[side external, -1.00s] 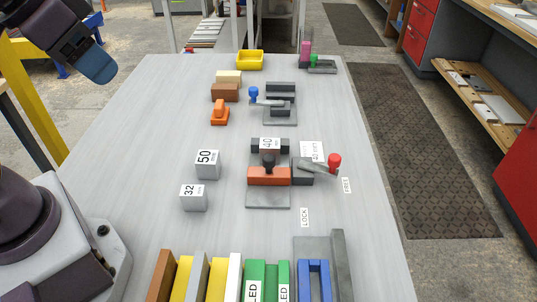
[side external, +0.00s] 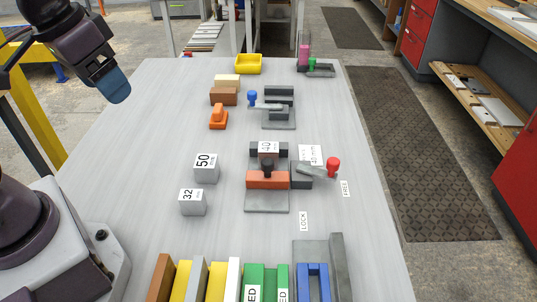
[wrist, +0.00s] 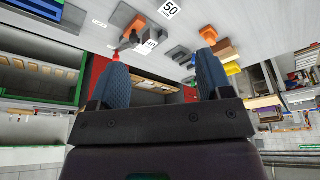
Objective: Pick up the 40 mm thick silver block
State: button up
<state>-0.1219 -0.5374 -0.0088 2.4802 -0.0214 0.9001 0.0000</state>
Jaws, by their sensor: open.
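The block labelled 40 (side external: 268,149) sits in a grey clamp fixture (side external: 266,202), between dark rear pieces and an orange-red bar (side external: 262,180) with a black knob in front. The bar and knob hide part of it. A lever with a red knob (side external: 333,168) is at the fixture's right, near the FREE label (side external: 345,188). The block's 40 label also shows in the wrist view (wrist: 150,43). My gripper (side external: 120,92) is high at the upper left, well away from the block. In the wrist view its blue fingers (wrist: 163,72) are apart with nothing between them.
Silver blocks labelled 50 (side external: 206,169) and 32 (side external: 192,202) stand left of the fixture. An orange piece (side external: 218,117), a second clamp with a blue knob (side external: 252,98) and a yellow tray (side external: 248,64) are farther back. Several coloured boards stand at the front. The table's left side is clear.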

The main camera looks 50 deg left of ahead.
jog(key=w+a+f+n+t+h, duration=0.1)
jog(key=w+f+n+h, duration=0.2)
jog(key=w+f+n, duration=0.2)
jog(key=w+a+f+n+t+h, duration=0.1)
jog(key=w+f+n+h, duration=0.3)
jog(key=f+n, duration=0.5)
jog(key=w+f+n+t+h, duration=0.1)
jog(key=w+f+n+h, duration=0.3)
jog(key=w+f+n, duration=0.2)
jog(key=shift+a+f+n, duration=0.2)
jog(key=shift+f+n, duration=0.3)
jog(key=shift+f, duration=0.3)
jog(key=shift+a+f+n, duration=0.2)
jog(key=shift+f+n, duration=0.3)
jog(key=shift+f, duration=0.25)
jog(key=w+a+n+t+y, duration=0.1)
jog(key=w+a+n+t, duration=0.1)
jog(key=w+n+t, duration=0.15)
send_near(268, 147)
jog(key=x, duration=0.3)
jog(key=shift+d, duration=0.3)
jog(key=shift+g, duration=0.25)
jog(key=x, duration=0.5)
jog(key=shift+w+a, duration=0.2)
jog(key=shift+w, duration=0.1)
jog(key=c, duration=1.2)
